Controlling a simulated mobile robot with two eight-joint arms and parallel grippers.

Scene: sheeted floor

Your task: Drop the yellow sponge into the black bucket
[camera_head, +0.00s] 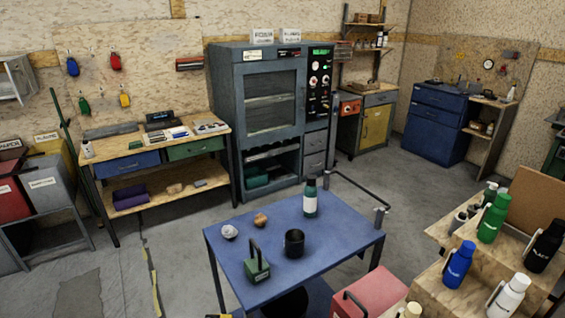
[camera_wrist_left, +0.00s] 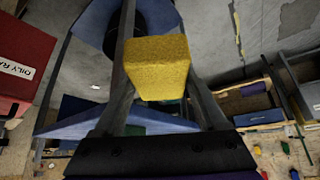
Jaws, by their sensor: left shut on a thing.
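My left gripper (camera_wrist_left: 160,75) is shut on the yellow sponge (camera_wrist_left: 158,65), which sits between its two dark fingers in the left wrist view. A large round black thing, likely the black bucket (camera_head: 286,303), is on the lower level under the blue table in the head view, cut by the bottom edge. A black round shape (camera_wrist_left: 126,28) also shows behind the left finger in the wrist view, apart from the sponge. My right gripper is not in view.
A red-topped box (camera_head: 375,290) and a bottle stand (camera_head: 470,270) are at right. Floor left of the table is clear.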

